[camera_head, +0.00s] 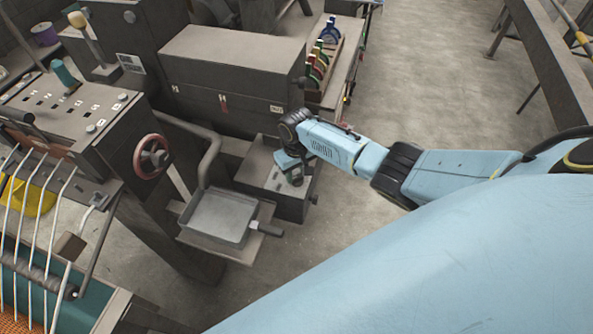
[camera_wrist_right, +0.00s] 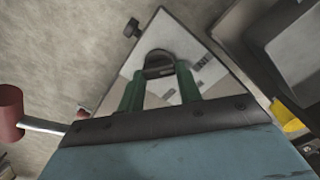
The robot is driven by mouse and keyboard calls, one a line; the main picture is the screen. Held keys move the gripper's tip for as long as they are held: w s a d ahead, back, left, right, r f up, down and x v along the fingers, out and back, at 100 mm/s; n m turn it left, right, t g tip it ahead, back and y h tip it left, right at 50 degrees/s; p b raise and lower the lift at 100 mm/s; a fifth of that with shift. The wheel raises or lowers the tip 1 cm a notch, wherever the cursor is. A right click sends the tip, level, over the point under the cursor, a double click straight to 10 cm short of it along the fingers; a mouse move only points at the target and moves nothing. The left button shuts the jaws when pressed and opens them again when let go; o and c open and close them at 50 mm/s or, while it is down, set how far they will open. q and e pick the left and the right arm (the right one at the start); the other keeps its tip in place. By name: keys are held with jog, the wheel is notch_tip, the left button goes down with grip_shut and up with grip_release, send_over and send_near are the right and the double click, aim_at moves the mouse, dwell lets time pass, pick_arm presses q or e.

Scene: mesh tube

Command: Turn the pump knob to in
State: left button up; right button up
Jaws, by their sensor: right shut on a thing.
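The pump box (camera_head: 258,172) is a low dark grey box on the floor right of the machine. Its pale top plate (camera_wrist_right: 215,80) fills the middle of the right wrist view and carries small marks, too small to read. My right gripper (camera_head: 293,170) reaches down to this top from the right. In the right wrist view its green fingers (camera_wrist_right: 160,88) are shut on the dark, rounded pump knob (camera_wrist_right: 158,66), one on each side. The knob's pointing direction cannot be told. My left gripper is not in view.
A grey metal tray (camera_head: 218,218) stands left of the pump box, with a bent pipe (camera_head: 210,158) above. A large grey cabinet (camera_head: 235,65) stands behind it. A red handwheel (camera_head: 152,157) is further left. Open floor (camera_head: 430,85) lies to the right.

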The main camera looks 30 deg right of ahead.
dwell(0.4)
jog(key=o, duration=1)
jog(key=shift+r, duration=0.1)
notch_tip(320, 180, up, 13)
jog(key=shift+r+p, duration=0.15)
jog(key=shift+p, duration=0.75)
